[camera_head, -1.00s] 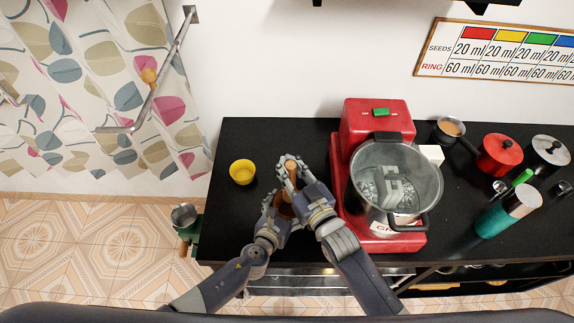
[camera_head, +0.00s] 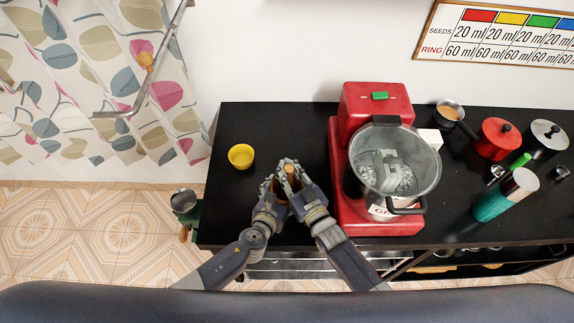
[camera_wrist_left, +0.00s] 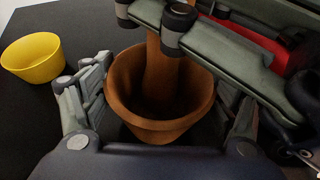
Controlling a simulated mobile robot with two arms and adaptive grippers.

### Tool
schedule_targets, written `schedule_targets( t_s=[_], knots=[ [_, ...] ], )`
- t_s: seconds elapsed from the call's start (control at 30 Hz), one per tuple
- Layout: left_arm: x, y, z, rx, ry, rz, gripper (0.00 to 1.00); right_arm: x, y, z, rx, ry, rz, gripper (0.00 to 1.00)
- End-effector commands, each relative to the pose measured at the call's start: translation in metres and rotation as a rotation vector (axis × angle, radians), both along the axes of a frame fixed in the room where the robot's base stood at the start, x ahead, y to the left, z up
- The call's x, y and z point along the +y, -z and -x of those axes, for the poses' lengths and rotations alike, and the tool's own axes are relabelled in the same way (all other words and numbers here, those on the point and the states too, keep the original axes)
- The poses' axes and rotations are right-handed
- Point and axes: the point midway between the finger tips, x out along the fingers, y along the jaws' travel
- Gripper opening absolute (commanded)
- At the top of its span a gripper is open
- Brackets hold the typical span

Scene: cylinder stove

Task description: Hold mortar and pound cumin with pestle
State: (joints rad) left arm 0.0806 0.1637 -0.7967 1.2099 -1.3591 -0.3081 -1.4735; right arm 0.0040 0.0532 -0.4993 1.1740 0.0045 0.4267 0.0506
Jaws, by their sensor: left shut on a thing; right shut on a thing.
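The brown wooden mortar (camera_wrist_left: 150,128) stands upright between the fingers of my left gripper (camera_wrist_left: 165,100), which is shut on it. In the head view my left gripper (camera_head: 272,190) is partly covered by the right one. The wooden pestle (camera_head: 289,169) is upright in my right gripper (camera_head: 291,180), which is shut on it above the mortar. In the left wrist view the pestle (camera_wrist_left: 161,75) reaches down inside the mortar. The inside of the mortar is dark, so I cannot make out any cumin or the pestle's lower tip.
A yellow bowl (camera_head: 241,157) stands left of the mortar on the black counter (camera_head: 255,120). A red appliance (camera_head: 375,107) with a glass-like pot (camera_head: 425,165) stands close on the right. Pans and a teal flask (camera_head: 495,203) are farther right. The counter behind the mortar is clear.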

Motion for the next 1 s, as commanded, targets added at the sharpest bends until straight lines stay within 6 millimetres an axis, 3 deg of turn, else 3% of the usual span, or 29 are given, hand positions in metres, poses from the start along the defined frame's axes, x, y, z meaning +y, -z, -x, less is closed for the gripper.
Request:
schedule_targets(
  t_s=[0.03, 0.1, 0.53, 1.0],
  knots=[
    [-0.011, -0.008, -0.001, -0.005, 0.009, 0.027, 0.47, -0.002, 0.015, 0.008, 0.029, -0.004, 0.027, 0.0],
    [-0.012, -0.008, -0.001, -0.005, 0.009, 0.029, 0.47, -0.001, 0.009, 0.01, 0.03, -0.005, 0.028, 0.0],
    [-0.007, -0.006, -0.001, -0.005, 0.005, 0.02, 0.47, 0.002, -0.073, 0.015, 0.02, -0.003, 0.017, 0.0],
    [-0.006, -0.005, -0.001, -0.004, 0.005, 0.016, 0.47, 0.001, -0.081, 0.012, 0.02, -0.002, 0.016, 0.0]
  ],
)
